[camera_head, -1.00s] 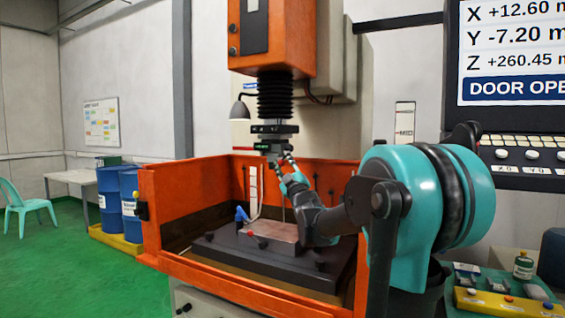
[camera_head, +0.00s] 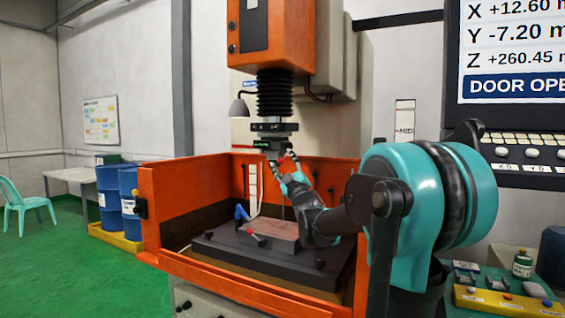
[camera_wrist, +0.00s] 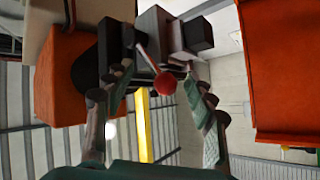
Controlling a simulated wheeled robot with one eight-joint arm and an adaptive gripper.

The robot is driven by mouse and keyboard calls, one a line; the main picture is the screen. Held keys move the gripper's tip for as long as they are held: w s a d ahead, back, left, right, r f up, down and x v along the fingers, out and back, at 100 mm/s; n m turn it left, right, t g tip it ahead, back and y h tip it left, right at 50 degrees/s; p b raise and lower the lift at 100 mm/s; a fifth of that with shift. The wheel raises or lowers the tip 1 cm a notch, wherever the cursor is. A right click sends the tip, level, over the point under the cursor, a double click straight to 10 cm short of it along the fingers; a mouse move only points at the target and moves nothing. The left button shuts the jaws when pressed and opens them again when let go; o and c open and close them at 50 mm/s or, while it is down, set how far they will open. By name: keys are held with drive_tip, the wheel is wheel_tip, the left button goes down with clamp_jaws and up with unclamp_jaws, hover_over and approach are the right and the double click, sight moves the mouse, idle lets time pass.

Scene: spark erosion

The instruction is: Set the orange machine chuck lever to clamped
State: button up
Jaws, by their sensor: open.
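The orange machine (camera_head: 268,40) has a dark chuck (camera_head: 274,128) below its black bellows. In the wrist view the chuck lever (camera_wrist: 149,60) is a thin rod ending in a red ball knob (camera_wrist: 165,84). My gripper (camera_wrist: 155,72) is open, and its two fingers appear on either side of the knob. I cannot tell whether either finger touches it. In the head view my gripper (camera_head: 286,165) is raised just below the chuck, and the lever cannot be made out there. The lever's clamped marking is not readable.
An orange tank (camera_head: 235,283) with raised walls surrounds the dark table (camera_head: 225,250) below. A copper-coloured block (camera_head: 270,235) sits on it. A control panel (camera_head: 515,90) stands at the right, reading door open. Blue drums (camera_head: 130,190) stand left.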

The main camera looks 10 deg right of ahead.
drive_tip(key=v, duration=1.1)
drive_tip(key=shift+s+f, duration=0.15)
